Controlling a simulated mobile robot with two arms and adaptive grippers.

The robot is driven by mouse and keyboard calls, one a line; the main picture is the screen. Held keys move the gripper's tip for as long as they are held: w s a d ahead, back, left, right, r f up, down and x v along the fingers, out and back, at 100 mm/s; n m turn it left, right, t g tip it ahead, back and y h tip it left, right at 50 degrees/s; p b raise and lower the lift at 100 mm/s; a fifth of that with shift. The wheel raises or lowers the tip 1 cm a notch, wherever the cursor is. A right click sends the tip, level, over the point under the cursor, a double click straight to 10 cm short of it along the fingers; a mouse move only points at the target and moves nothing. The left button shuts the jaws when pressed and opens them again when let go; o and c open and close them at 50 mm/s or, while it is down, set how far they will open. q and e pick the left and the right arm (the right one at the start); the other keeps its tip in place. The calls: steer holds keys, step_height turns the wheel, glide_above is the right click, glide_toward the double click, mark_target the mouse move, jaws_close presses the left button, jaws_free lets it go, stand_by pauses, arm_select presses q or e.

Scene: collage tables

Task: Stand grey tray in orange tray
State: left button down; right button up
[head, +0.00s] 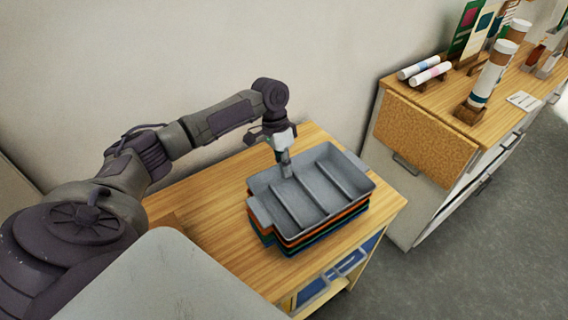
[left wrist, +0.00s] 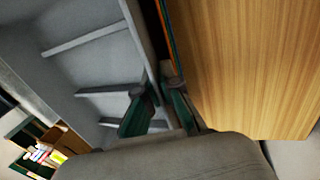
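The grey tray (head: 330,199), with several long compartments, sits upright on top of a stack of trays on the wooden table. An orange tray (head: 292,242) shows as a thin band beneath it, with a teal tray (head: 318,239) lower down. My left gripper (head: 284,168) points down at the grey tray's far-left wall. In the left wrist view, the gripper's two fingers (left wrist: 155,92) lie close on either side of the grey tray's wall (left wrist: 141,32) and look shut on it. The orange tray's inside is hidden. My right gripper is out of view.
The wooden table (head: 218,243) has bare room left of the stack. A wall stands close behind. At right, across a floor gap, a cabinet (head: 428,135) carries paper rolls (head: 432,73) and upright tubes (head: 493,74). Blue bins (head: 345,265) show under the table top.

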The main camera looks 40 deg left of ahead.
arm_select(q)
steer(key=shift+s+f, duration=0.2)
steer(key=shift+f, duration=0.35)
steer(key=c, duration=1.2)
jaws_free()
steer(key=shift+f, duration=0.15)
steer(key=shift+c, duration=0.2)
steer(key=shift+w+a+r, duration=0.15)
steer(key=shift+a+r, duration=0.05)
steer(key=shift+r, duration=0.3)
steer(key=v, duration=1.1)
steer(key=shift+w+d+r, duration=0.1)
steer(key=shift+r, duration=0.05)
